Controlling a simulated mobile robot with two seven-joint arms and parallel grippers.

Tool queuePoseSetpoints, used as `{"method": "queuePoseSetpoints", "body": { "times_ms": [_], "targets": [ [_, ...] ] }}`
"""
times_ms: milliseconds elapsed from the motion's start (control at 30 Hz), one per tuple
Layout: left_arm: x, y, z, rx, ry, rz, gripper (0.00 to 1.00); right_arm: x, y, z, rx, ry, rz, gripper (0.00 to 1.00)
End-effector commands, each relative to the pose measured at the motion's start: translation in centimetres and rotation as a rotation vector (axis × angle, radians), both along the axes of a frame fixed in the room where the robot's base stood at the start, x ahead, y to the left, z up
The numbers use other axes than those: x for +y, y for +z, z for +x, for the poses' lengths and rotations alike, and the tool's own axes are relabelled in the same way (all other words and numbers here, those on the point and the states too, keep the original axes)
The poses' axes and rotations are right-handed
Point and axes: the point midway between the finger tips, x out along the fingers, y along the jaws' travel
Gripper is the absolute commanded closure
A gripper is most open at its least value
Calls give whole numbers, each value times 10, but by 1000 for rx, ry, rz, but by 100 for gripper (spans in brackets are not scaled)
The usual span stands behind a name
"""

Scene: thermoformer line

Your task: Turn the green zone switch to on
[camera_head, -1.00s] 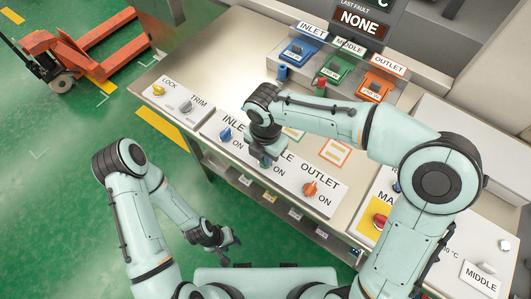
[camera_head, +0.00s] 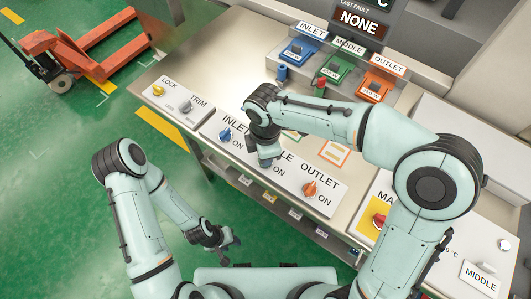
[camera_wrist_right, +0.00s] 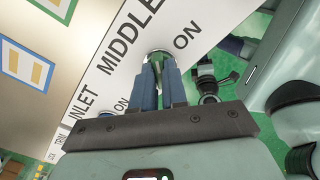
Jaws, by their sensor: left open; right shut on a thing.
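The green zone switch (camera_wrist_right: 160,57) shows in the right wrist view as a green knob on a round pale base, on the white panel strip beside the words MIDDLE and ON. My right gripper (camera_wrist_right: 160,70) is shut on this knob, with one blue finger on each side. In the head view my right gripper (camera_head: 267,160) comes down over the middle of the strip and hides the knob, so its exact angle is hard to tell. My left gripper (camera_head: 223,243) is open and empty, low in front of the bench and away from the panel.
On the same strip, a blue INLET knob (camera_head: 225,135) sits to the left and an orange OUTLET knob (camera_head: 310,188) to the right. Blue, green (camera_head: 335,68) and orange units stand behind. A red pallet truck (camera_head: 80,55) stands on the floor at far left.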

Motion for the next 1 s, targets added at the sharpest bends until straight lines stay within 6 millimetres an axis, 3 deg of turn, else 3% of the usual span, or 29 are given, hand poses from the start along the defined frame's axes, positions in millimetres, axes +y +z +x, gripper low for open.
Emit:
{"method": "queuePoseSetpoints", "body": {
  "times_ms": [600,1000],
  "targets": [
    [0,-9,-8,9,0,0,57,1,-1,-1,0,-574,3,100],
    [0,-13,-11,13,0,0,57,1,0,0,-1,-827,3,100]
  ]
}}
